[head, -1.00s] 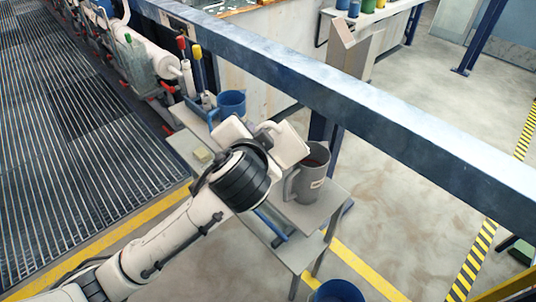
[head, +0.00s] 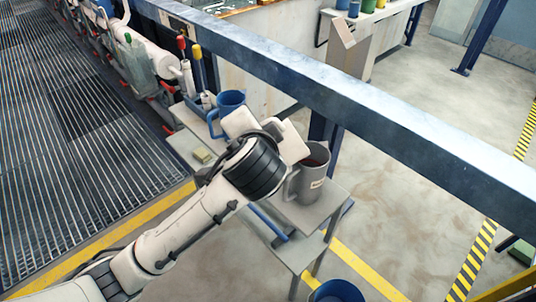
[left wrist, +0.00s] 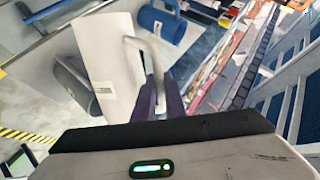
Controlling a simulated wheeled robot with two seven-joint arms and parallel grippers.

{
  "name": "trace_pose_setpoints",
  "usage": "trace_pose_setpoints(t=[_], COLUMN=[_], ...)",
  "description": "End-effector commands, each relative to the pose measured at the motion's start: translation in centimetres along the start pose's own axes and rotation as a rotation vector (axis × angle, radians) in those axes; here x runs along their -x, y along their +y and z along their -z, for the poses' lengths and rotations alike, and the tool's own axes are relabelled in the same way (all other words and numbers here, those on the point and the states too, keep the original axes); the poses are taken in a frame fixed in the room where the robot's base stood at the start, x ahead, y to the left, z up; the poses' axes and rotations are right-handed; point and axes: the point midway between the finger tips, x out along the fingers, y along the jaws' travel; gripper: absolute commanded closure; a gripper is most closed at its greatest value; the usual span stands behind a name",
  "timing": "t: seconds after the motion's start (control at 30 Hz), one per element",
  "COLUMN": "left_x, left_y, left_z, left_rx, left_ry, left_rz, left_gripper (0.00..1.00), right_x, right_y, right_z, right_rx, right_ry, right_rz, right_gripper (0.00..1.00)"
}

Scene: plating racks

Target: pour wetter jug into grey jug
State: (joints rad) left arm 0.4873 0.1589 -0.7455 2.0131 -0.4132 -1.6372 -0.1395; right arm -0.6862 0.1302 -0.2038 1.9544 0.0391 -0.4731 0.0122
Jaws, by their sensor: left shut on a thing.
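A white jug (left wrist: 105,65) with a label, taken as the wetter jug, is held by its handle in the left wrist view. My left gripper (left wrist: 160,95) is shut on that handle. In the head view part of the white jug (head: 293,142) shows tilted beside and above the mouth of the grey jug (head: 315,187); my wrist hides the fingers. The grey jug stands upright on a grey table, with dark reddish contents visible inside. It also shows in the left wrist view (left wrist: 73,82), partly behind the white jug. I cannot tell whether liquid is flowing. My right gripper is not in view.
A blue jug (head: 229,101) stands farther back on the grey table (head: 325,205). A small yellowish block (head: 202,156) lies near its left edge. A blue beam (head: 390,125) runs close behind the grey jug. A blue bucket (head: 338,291) is on the floor.

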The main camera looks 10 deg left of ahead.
Motion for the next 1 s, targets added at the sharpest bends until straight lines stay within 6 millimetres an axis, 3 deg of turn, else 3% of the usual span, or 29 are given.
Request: trace_pose_setpoints(t=[0.43, 1.0], left_x=[0.0, 0.5], left_y=[-0.1, -0.8], left_z=[0.1, 2.4], left_rx=[-0.001, -0.128], left_ry=[0.0, -0.084], left_rz=[0.002, 0.004], left_gripper=[1.0, 1.0], right_x=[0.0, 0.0], right_y=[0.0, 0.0], right_z=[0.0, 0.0], right_rx=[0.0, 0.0], right_ry=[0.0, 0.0], right_rz=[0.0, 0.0], right_gripper=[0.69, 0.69])
